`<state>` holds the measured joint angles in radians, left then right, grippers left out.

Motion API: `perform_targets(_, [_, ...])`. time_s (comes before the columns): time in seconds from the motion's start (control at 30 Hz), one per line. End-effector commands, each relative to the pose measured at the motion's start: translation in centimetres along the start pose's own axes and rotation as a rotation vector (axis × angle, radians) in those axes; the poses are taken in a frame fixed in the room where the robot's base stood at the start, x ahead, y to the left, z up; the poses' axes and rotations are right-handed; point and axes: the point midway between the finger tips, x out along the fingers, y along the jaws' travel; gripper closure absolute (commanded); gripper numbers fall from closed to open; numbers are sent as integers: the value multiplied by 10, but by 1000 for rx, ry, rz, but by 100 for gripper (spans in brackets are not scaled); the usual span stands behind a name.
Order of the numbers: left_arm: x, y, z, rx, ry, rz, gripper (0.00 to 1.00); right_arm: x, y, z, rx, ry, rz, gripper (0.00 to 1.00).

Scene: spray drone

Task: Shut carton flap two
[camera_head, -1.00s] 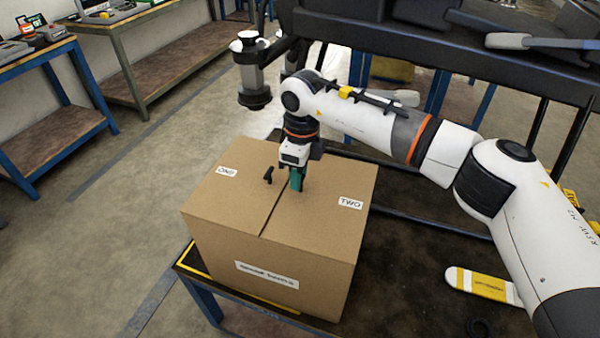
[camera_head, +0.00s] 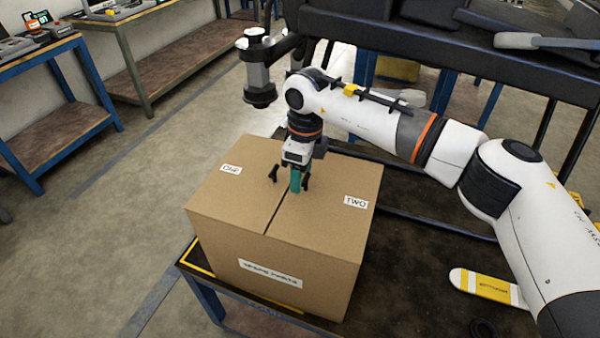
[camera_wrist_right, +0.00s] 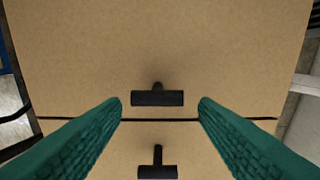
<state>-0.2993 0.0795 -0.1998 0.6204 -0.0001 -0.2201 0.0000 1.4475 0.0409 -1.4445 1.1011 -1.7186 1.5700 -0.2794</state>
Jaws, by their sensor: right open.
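The cardboard carton (camera_head: 310,247) sits closed-looking on the bench, both top flaps lying about flat with a narrow seam between them. Flap two (camera_head: 335,222), labelled TWO, is on the right; flap one (camera_head: 232,192), labelled ONE, is on the left. Each flap has a small black T-shaped pull; flap two's pull (camera_head: 306,182) is beside my right gripper (camera_head: 296,183). My right gripper is open and points down near the seam. In the right wrist view, its green fingers (camera_wrist_right: 160,102) stand on either side of a pull (camera_wrist_right: 158,98). My left gripper is not visible.
Open floor lies left.

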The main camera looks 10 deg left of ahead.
Motion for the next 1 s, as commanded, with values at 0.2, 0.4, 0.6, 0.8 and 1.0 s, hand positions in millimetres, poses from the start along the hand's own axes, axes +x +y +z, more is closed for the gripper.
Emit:
perform_targets(0.2, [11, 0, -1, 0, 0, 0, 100, -38, 1, -2, -2, 3, 5, 45])
perform_targets(0.4, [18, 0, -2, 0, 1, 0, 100, -80, 0, -4, -3, 1, 2, 45])
perform_targets(0.6, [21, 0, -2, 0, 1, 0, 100, -106, -1, -5, -6, 0, -1, 45])
perform_targets(0.8, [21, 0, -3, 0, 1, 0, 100, -113, -1, -5, -6, 0, -2, 45])
perform_targets(1.0, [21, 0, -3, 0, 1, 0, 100, -113, -1, -5, -5, -1, -2, 45])
